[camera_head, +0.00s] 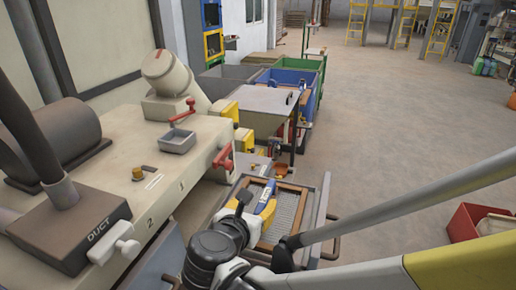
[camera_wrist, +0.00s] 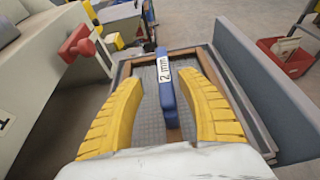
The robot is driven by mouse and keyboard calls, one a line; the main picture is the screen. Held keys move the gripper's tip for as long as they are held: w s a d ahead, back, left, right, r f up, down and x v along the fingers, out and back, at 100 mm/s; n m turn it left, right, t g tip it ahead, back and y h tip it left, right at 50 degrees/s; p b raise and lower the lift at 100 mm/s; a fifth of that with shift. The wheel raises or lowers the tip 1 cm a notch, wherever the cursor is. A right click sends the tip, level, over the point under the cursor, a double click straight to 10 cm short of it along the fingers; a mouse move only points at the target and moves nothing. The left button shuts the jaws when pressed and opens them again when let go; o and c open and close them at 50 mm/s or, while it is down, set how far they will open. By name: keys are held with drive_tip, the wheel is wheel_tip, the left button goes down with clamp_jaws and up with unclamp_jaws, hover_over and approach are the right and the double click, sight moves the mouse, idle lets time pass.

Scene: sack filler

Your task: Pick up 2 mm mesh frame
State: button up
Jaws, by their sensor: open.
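The 2 mm mesh frame (camera_wrist: 205,62) has a brown wooden rim, grey mesh and a blue grip bar (camera_wrist: 164,84) labelled "2 mm". It lies in a grey metal tray-like holder (camera_wrist: 262,137) beside the machine. In the head view the mesh frame (camera_head: 294,202) is partly covered by my arm and gripper. My gripper (camera_wrist: 163,112) is open, its two yellow ribbed fingers on either side of the blue bar with a gap on each side. In the head view my gripper (camera_head: 256,203) is over the frame's left part.
The cream machine (camera_head: 120,150) with red levers (camera_head: 222,157) stands close on the left. A grey side panel (camera_wrist: 262,85) rises at right in the wrist view. A red box (camera_head: 475,222) sits on the floor at right. Open floor (camera_head: 400,120) lies beyond.

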sight(263, 200)
drive_tip(key=x, duration=0.2)
drive_tip(key=b+x, duration=0.1)
drive_tip(key=x, duration=0.1)
drive_tip(key=shift+s+d+f, duration=0.1)
drive_tip(key=shift+d+f, duration=0.05)
drive_tip(key=shift+d, duration=0.2)
drive_tip(key=shift+w+d+f+b, duration=0.1)
drive_tip(key=shift+w+b, duration=0.2)
drive_tip(key=shift+w, duration=0.1)
clamp_jaws()
